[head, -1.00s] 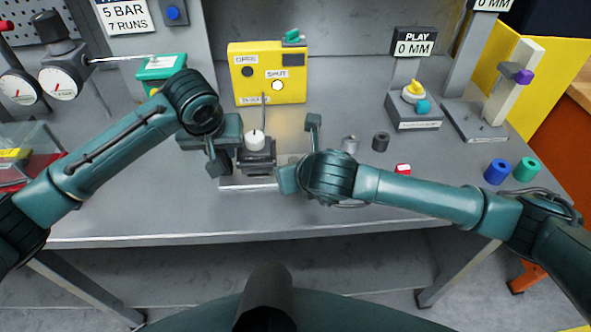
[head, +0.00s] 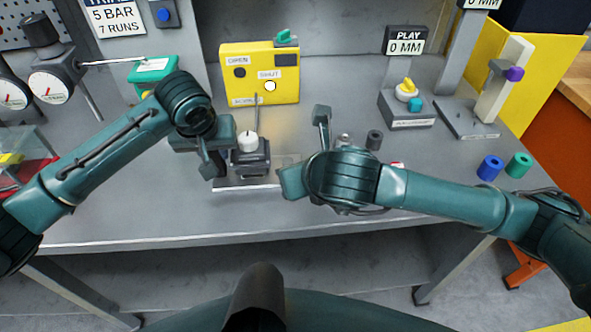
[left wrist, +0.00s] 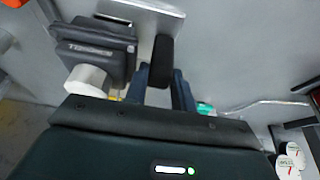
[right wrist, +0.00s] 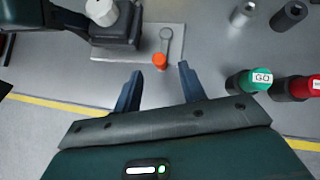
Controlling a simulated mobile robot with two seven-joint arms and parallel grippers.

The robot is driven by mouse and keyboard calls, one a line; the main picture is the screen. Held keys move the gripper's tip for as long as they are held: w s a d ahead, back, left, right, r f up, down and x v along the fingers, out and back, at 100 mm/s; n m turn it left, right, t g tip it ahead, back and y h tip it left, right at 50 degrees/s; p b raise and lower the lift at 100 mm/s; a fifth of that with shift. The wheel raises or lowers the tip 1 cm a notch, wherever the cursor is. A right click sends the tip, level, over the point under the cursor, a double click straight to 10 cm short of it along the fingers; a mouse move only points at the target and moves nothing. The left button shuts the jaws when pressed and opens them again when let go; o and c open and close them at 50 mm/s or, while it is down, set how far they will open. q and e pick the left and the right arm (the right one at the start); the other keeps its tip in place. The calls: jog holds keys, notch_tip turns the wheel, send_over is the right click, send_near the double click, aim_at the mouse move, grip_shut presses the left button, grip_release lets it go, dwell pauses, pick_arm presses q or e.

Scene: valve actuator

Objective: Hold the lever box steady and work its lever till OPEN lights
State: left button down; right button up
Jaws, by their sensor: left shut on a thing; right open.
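The lever box (head: 250,157) is a dark block with a white cylinder (head: 247,140) on top, on a pale plate (head: 240,184). My left gripper (left wrist: 160,82) is beside it, shut on a black handle (left wrist: 161,52) that stands next to the box. In the right wrist view a flat grey lever (right wrist: 166,36) with an orange end (right wrist: 159,61) lies over the plate, right of the box. My right gripper (right wrist: 158,85) is open and empty, the lever's end just beyond its fingertips. On the yellow panel (head: 285,93) the SHUT lamp (head: 269,86) is lit; the OPEN lamp (head: 240,72) is dark.
Grey and dark cylinders (head: 374,139) stand right of the box. Blue (head: 490,167) and green (head: 518,165) pieces sit farther right. A gauge (head: 50,84) and a green block (head: 153,68) are at the left. The front bench strip is clear.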

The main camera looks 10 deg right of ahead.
jog(key=shift+s+d+r, duration=0.1)
jog(key=shift+s+r, duration=0.15)
jog(key=shift+s, duration=0.1)
jog(key=shift+w, duration=0.1)
jog(key=w+a+r+m+g+h, duration=0.25)
jog(key=w+r+m+g, duration=0.3)
jog(key=m+g, duration=0.5)
jog(key=shift+m+t, duration=0.95)
jog(key=f, duration=1.1)
jog(key=shift+s+d, duration=0.25)
jog(key=shift+d, duration=0.1)
grip_shut()
